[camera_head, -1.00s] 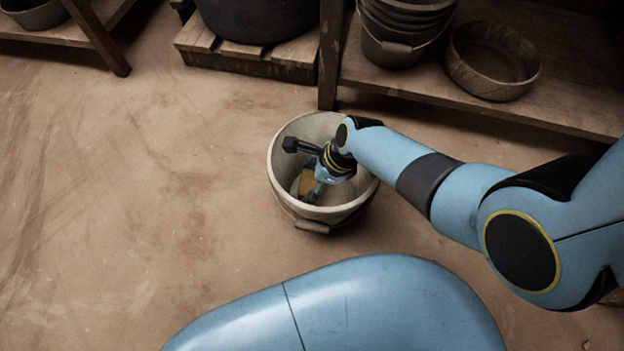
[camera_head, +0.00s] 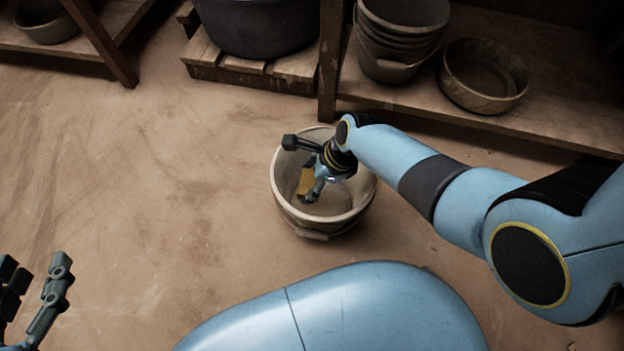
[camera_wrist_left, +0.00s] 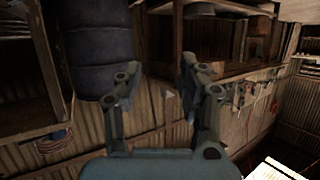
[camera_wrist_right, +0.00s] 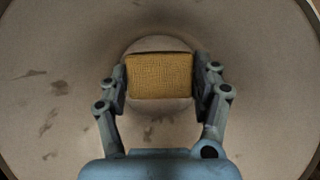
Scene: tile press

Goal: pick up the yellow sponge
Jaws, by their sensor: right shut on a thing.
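The yellow sponge (camera_wrist_right: 160,76) is gripped between both fingers of my right gripper (camera_wrist_right: 161,80) in the right wrist view. In the head view the sponge (camera_head: 306,181) shows inside a pale bucket (camera_head: 312,228), partly hidden by the gripper. The right wrist view shows the bucket's stained inner wall around the sponge, with its floor behind. My left gripper (camera_wrist_left: 158,95) is open and empty in the left wrist view. In the head view it shows at the lower left edge, over bare floor and far from the bucket.
A wooden shelf (camera_head: 420,105) behind the bucket holds stacked buckets (camera_head: 402,40) and a round basin (camera_head: 484,75). A dark tub (camera_head: 262,25) stands on a pallet (camera_head: 250,75) at the back. The floor (camera_head: 130,180) left of the bucket is clear.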

